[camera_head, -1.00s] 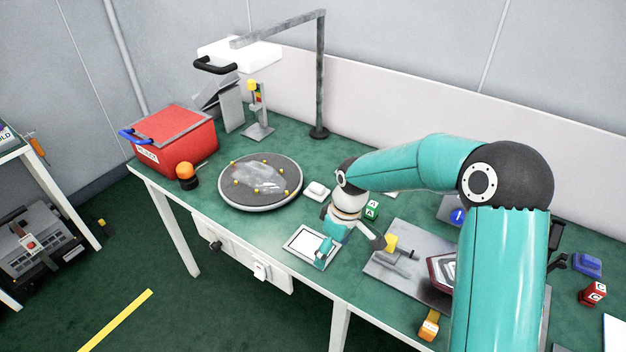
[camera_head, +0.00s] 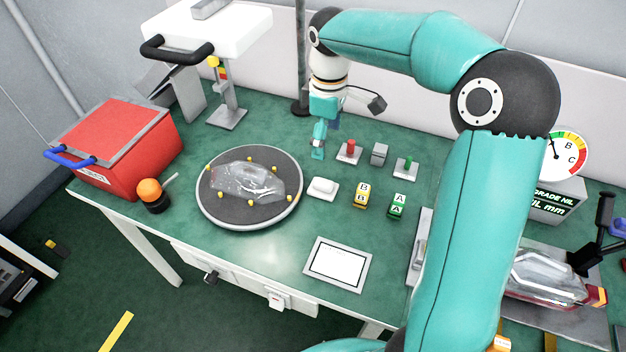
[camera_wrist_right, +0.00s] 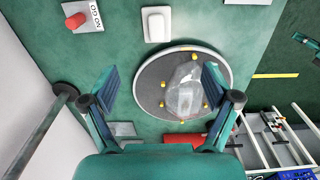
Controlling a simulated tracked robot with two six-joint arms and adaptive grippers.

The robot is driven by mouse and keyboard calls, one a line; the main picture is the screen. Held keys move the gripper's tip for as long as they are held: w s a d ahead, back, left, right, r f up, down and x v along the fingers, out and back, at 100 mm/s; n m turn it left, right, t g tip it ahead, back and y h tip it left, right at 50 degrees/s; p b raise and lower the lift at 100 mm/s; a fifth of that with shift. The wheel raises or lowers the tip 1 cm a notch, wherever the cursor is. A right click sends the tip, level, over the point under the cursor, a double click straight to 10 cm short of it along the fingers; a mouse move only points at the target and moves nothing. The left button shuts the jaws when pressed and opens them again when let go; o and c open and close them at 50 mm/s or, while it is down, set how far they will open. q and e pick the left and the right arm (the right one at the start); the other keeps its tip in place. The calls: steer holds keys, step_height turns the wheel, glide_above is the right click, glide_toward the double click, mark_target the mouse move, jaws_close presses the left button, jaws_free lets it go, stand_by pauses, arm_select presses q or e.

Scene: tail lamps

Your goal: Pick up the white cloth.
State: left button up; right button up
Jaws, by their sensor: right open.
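The white cloth (camera_head: 323,188) looks like a small folded white pad lying flat on the green table, just right of the round turntable. It also shows in the right wrist view (camera_wrist_right: 156,22) at the top, beyond the fingertips. My right gripper (camera_head: 318,148) is behind the cloth in the head view, pointing down and apart from it. In the right wrist view its two fingers (camera_wrist_right: 160,72) are spread wide with nothing held between them. My left gripper is in neither view.
The round turntable (camera_head: 212,207) bears a clear lamp shell (camera_head: 247,181). A red box (camera_head: 120,145) and an orange beacon (camera_head: 151,194) stand left. Red (camera_head: 349,150) and green (camera_head: 405,166) buttons and letter blocks (camera_head: 361,194) lie right. A post (camera_head: 299,60) rises behind.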

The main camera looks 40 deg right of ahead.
glide_toward(324, 182)
steer(key=f, duration=0.5)
steer(key=shift+s+a+f+b, duration=0.15)
steer(key=shift+s+a+b, duration=0.1)
steer(key=shift+b, duration=0.05)
steer(key=shift+w+d+f, duration=0.15)
steer(key=shift+f, duration=1.25)
steer(key=shift+w+d+f, duration=0.1)
steer(key=shift+f, duration=1.25)
steer(key=c, duration=1)
steer(key=shift+r, duration=0.15)
step_height(324, 182, up, 20)
steer(key=shift+f+p, duration=0.1)
steer(key=shift+p, duration=0.6)
steer(key=shift+o, duration=0.8)
steer(key=shift+c, duration=1.4)
